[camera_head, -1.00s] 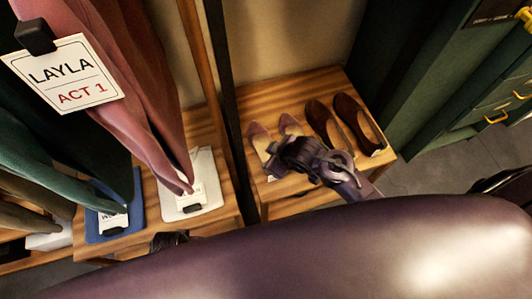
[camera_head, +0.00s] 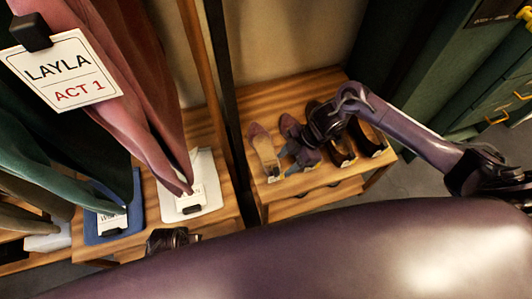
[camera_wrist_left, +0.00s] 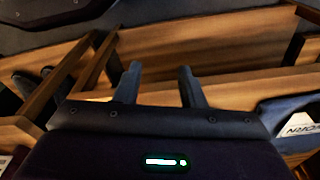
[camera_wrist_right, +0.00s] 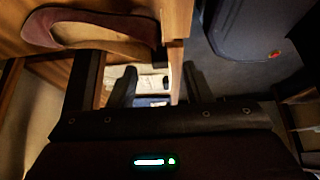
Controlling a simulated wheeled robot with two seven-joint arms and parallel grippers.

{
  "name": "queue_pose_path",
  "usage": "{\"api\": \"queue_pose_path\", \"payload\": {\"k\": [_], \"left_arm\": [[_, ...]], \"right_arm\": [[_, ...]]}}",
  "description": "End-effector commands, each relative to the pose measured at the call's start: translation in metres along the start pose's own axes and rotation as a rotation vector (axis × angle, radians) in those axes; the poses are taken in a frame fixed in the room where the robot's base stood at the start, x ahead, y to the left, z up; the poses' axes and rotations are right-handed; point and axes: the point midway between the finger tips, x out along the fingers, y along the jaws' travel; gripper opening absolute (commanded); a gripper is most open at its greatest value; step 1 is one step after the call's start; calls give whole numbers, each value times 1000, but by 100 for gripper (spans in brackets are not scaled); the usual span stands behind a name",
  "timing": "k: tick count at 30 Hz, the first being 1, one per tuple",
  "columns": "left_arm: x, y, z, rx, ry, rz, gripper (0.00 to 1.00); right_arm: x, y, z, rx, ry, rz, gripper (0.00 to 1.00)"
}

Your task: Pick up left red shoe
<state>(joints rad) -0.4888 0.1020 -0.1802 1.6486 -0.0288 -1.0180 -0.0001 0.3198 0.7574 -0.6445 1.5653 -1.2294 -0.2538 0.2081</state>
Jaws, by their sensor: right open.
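The left red shoe (camera_head: 264,150), a dull red flat with a pale inside, lies on the wooden shoe bench in the head view. Its mate (camera_head: 289,127) is just right of it, partly hidden by my right gripper (camera_head: 298,157). That gripper is open and empty above the bench, right of the left shoe. In the right wrist view my right fingers (camera_wrist_right: 157,84) are spread, and a red shoe (camera_wrist_right: 92,28) shows at upper left, beyond them; which one I cannot tell. My left gripper (camera_wrist_left: 158,84) is open and empty; only part of it shows low in the head view.
Dark brown shoes (camera_head: 371,138) stand at the bench's right, partly behind my right arm. The wooden bench (camera_head: 310,85) has free room at its back. A dark upright post (camera_head: 227,100) stands at its left. Hanging clothes and tags fill the left; a green cabinet (camera_head: 480,100) stands right.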

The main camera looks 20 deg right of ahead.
Motion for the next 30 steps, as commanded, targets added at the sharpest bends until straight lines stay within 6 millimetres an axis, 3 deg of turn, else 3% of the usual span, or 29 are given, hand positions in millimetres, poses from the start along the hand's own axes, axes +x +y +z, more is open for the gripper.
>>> {"api": "queue_pose_path", "payload": {"k": [7,16,26,30], "left_arm": [[-19,4,-7,9,-5,5,36],[-24,4,-8,10,-8,6,36],[-23,4,-8,10,-7,6,36],[-23,4,-8,10,-7,6,36]], "right_arm": [[37,0,-5,1,0,0,45],[41,0,-6,0,-1,1,45],[40,0,-6,0,-1,1,2],[41,-1,-6,0,-2,0,0]]}}
